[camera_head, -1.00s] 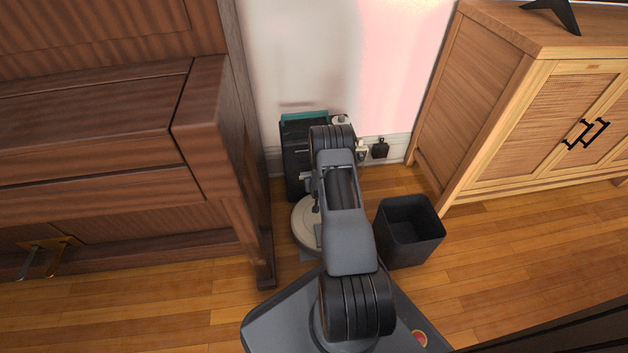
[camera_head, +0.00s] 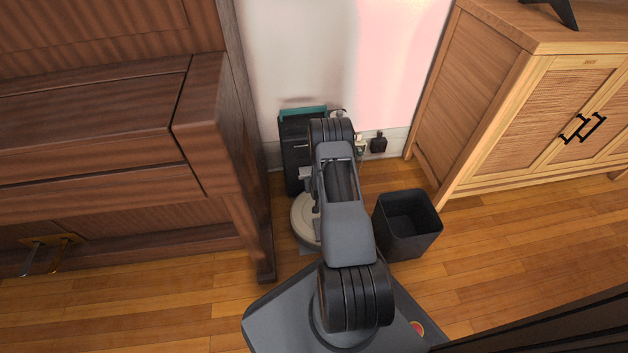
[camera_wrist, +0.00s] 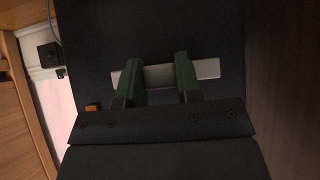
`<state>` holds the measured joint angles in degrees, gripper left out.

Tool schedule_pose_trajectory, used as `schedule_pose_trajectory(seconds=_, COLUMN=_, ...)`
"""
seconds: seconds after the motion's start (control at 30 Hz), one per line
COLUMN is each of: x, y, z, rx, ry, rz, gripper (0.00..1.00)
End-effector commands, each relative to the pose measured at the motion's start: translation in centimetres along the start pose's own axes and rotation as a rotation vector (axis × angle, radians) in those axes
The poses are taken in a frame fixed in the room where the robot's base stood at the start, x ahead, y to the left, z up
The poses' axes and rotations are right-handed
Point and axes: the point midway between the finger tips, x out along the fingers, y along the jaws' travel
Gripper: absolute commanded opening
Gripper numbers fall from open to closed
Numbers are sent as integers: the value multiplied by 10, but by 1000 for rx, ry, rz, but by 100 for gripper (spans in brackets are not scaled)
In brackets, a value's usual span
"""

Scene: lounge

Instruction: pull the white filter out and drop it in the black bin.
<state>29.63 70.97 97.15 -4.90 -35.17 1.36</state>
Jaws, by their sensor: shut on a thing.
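The white filter (camera_wrist: 160,77) shows in the wrist view as a pale flat strip against a dark surface. My gripper (camera_wrist: 159,64) is shut on it, with a dark green finger on each side and the strip's ends showing beyond both fingers. How far the filter sits in or out of the dark unit I cannot tell. In the head view my arm hides the gripper and filter. The black dock (camera_head: 293,160) with a teal top stands against the wall behind my arm. The black bin (camera_head: 412,240) stands on the floor to the right of my arm, open at the top.
A pale round robot vacuum (camera_head: 303,221) lies in front of the dock, partly behind my arm. A dark wooden piano (camera_head: 212,125) stands close on the left. A light wooden cabinet (camera_head: 480,120) stands on the right. Black plugs (camera_head: 378,144) are at the wall.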

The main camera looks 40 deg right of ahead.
Motion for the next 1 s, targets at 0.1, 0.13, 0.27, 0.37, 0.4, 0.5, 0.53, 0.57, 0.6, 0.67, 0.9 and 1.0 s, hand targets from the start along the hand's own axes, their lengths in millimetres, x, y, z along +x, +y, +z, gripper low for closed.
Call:
schedule_pose_trajectory(seconds=0.1, x=-3, y=0, z=2, rx=0, ry=0, rz=0, gripper=9)
schedule_pose_trajectory(seconds=0.13, x=-3, y=0, z=2, rx=0, ry=0, rz=0, gripper=9)
schedule_pose_trajectory(seconds=0.27, x=-6, y=0, z=5, rx=0, ry=0, rz=0, gripper=9)
schedule_pose_trajectory(seconds=0.37, x=-8, y=0, z=7, rx=0, ry=-1, rz=0, gripper=9)
schedule_pose_trajectory(seconds=0.4, x=-8, y=0, z=8, rx=0, ry=-1, rz=0, gripper=9)
schedule_pose_trajectory(seconds=0.5, x=-10, y=0, z=9, rx=0, ry=0, rz=0, gripper=9)
schedule_pose_trajectory(seconds=0.53, x=-11, y=0, z=10, rx=0, ry=0, rz=0, gripper=9)
schedule_pose_trajectory(seconds=0.57, x=-11, y=0, z=10, rx=0, ry=0, rz=0, gripper=9)
schedule_pose_trajectory(seconds=0.6, x=-12, y=0, z=11, rx=1, ry=0, rz=0, gripper=9)
schedule_pose_trajectory(seconds=0.67, x=-13, y=0, z=12, rx=1, ry=0, rz=0, gripper=9)
schedule_pose_trajectory(seconds=0.9, x=-18, y=0, z=16, rx=1, ry=0, rz=0, gripper=9)
schedule_pose_trajectory(seconds=1.0, x=-20, y=0, z=18, rx=1, ry=0, rz=0, gripper=9)
